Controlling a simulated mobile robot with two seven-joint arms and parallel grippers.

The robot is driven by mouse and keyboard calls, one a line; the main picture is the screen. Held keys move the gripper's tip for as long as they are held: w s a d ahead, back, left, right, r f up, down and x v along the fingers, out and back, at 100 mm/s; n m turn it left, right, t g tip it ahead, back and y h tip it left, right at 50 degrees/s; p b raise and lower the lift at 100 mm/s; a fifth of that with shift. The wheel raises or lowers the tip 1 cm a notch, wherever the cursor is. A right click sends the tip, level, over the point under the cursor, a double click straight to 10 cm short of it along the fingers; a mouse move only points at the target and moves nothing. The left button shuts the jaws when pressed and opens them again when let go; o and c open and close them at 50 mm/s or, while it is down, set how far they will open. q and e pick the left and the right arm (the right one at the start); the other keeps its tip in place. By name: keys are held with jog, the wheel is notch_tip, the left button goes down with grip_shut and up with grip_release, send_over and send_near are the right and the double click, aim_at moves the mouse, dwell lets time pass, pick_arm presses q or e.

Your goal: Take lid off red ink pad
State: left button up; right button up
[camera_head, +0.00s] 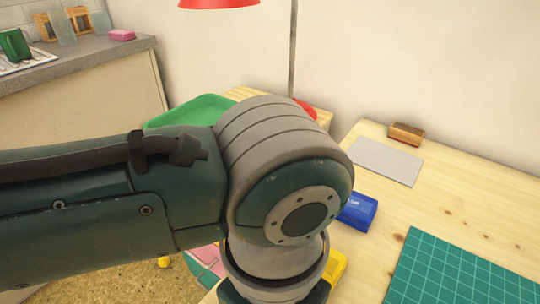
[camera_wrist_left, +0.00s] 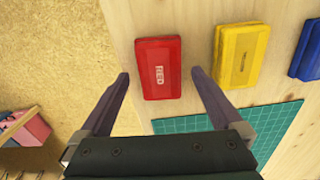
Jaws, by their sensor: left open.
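My left gripper (camera_wrist_left: 160,75) is open, with one finger on each side of the red pad and the pad lying between and just beyond the fingertips. I cannot tell the height of the fingers above it. In the head view my left arm hides the red pad and the gripper. My right gripper is not in view.
A yellow ink pad (camera_wrist_left: 240,55) lies close to the right of the red one, and a blue ink pad (camera_head: 358,211) is farther along. A green cutting mat (camera_head: 465,270), a grey sheet (camera_head: 385,161) and a wooden block (camera_head: 406,134) lie on the table. A red lamp (camera_head: 218,3) stands behind.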

pick_arm(q)
jog(key=c, duration=1.4)
jog(key=shift+r, duration=0.15)
